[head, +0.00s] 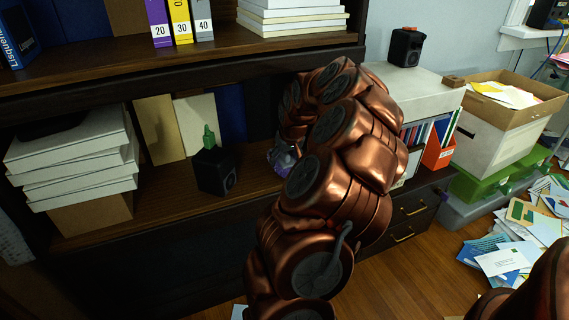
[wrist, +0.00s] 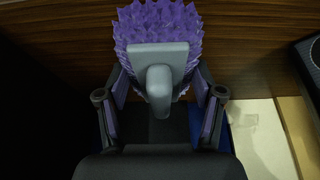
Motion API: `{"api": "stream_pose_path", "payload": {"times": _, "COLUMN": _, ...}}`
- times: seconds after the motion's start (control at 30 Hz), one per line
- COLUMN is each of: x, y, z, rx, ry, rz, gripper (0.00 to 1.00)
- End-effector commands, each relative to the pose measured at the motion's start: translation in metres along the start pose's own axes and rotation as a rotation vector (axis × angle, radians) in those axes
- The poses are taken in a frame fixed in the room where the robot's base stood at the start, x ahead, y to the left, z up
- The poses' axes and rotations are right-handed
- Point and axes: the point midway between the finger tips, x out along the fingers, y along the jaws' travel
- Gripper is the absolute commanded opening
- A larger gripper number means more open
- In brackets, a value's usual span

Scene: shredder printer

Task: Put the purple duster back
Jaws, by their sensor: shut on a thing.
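The purple duster (wrist: 157,22) has spiky purple bristles and a grey handle (wrist: 160,65). It sits between the two fingers of my gripper (wrist: 160,95) in the wrist view, with purple pads on both sides of it. My gripper is shut on the duster. In the head view only a small purple patch of the duster (head: 283,160) shows at the left edge of my copper arm, in front of the lower shelf. The arm hides most of the gripper there. I cannot tell whether the duster touches the shelf.
The lower wooden shelf (head: 160,205) holds a black speaker (head: 213,171) with a green cactus figure (head: 209,137), upright boards behind, and stacked white boxes (head: 75,160) at left. Binders stand on the upper shelf. A cardboard box (head: 505,115) and scattered papers are at right.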

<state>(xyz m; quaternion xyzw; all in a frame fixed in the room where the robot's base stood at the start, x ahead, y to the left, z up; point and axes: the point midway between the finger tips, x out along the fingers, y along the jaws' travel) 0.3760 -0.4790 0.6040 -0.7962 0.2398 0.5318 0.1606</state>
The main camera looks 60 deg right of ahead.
Motion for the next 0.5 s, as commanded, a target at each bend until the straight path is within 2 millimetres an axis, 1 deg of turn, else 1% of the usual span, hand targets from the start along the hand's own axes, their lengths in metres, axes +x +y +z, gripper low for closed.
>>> {"api": "stream_pose_path", "payload": {"times": 0.03, "x": 0.01, "y": -0.0005, "z": 0.0047, "rx": 0.0, "ry": -0.003, "rz": -0.001, "gripper": 0.34}}
{"api": "stream_pose_path", "payload": {"times": 0.1, "x": 0.0144, "y": -0.0004, "z": 0.0065, "rx": 0.0, "ry": -0.002, "rz": -0.001, "gripper": 0.34}}
{"api": "stream_pose_path", "payload": {"times": 0.37, "x": 0.0135, "y": 0.0003, "z": 0.0056, "rx": 0.0, "ry": 0.001, "rz": 0.0, "gripper": 0.34}}
{"api": "stream_pose_path", "payload": {"times": 0.5, "x": 0.0169, "y": 0.0004, "z": 0.0071, "rx": 0.0, "ry": 0.001, "rz": 0.0, "gripper": 0.34}}
